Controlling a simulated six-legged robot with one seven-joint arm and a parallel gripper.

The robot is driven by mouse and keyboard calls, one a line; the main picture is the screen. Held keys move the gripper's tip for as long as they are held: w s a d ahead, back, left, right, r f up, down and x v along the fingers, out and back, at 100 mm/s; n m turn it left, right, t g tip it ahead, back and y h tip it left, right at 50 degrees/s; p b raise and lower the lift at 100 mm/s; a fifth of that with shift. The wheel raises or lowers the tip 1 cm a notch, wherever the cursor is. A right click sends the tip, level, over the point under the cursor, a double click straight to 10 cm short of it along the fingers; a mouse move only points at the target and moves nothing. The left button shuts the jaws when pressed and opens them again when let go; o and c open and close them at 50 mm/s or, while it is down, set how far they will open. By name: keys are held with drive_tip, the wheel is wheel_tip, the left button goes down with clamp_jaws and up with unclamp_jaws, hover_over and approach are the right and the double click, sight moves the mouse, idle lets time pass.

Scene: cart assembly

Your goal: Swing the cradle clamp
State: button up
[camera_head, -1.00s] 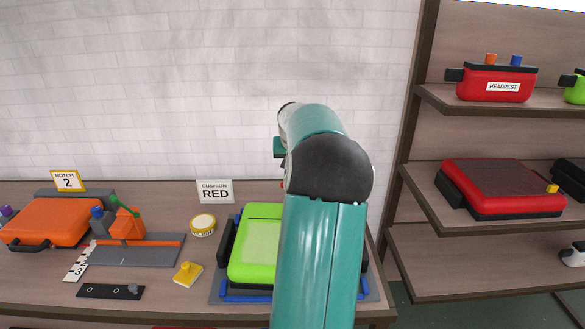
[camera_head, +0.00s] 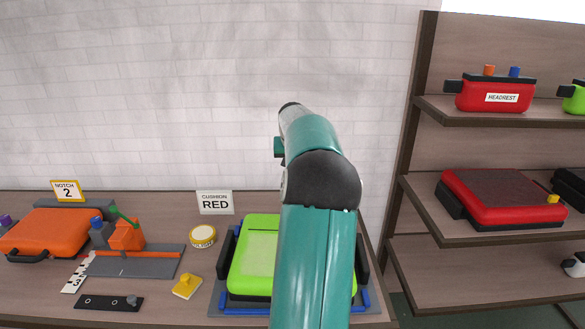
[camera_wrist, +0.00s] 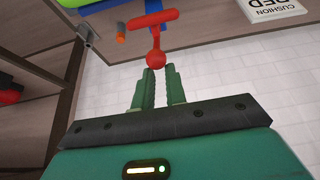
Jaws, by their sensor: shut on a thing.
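A lime-green case (camera_head: 253,262) lies in the blue-edged cradle (camera_head: 237,297) at the table's right end. My arm covers its right part and hides the clamp in the head view. In the wrist view, a red lever with a crossbar (camera_wrist: 153,20) ends in a red ball knob (camera_wrist: 155,60). My gripper (camera_wrist: 159,75) is shut on this knob at its fingertips. Green and blue edges of the case and cradle show at the top of the wrist view.
A sign reading CUSHION RED (camera_head: 215,202) stands behind the case. A yellow-rimmed round tin (camera_head: 203,236) and yellow knobbed block (camera_head: 187,287) lie left of the cradle. An orange case (camera_head: 48,234) is farther left. Shelves (camera_head: 480,108) with red cases stand right.

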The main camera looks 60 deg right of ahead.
drive_tip(key=shift+w+d+r, duration=0.15)
drive_tip(key=shift+d, duration=0.1)
clamp_jaws()
drive_tip(key=shift+w+d+r, duration=0.15)
drive_tip(key=shift+w+d, duration=0.05)
drive_tip(key=shift+d, duration=0.2)
drive_tip(key=shift+w+d+r, duration=0.15)
drive_tip(key=shift+d, duration=0.2)
drive_tip(key=o, duration=0.5)
unclamp_jaws()
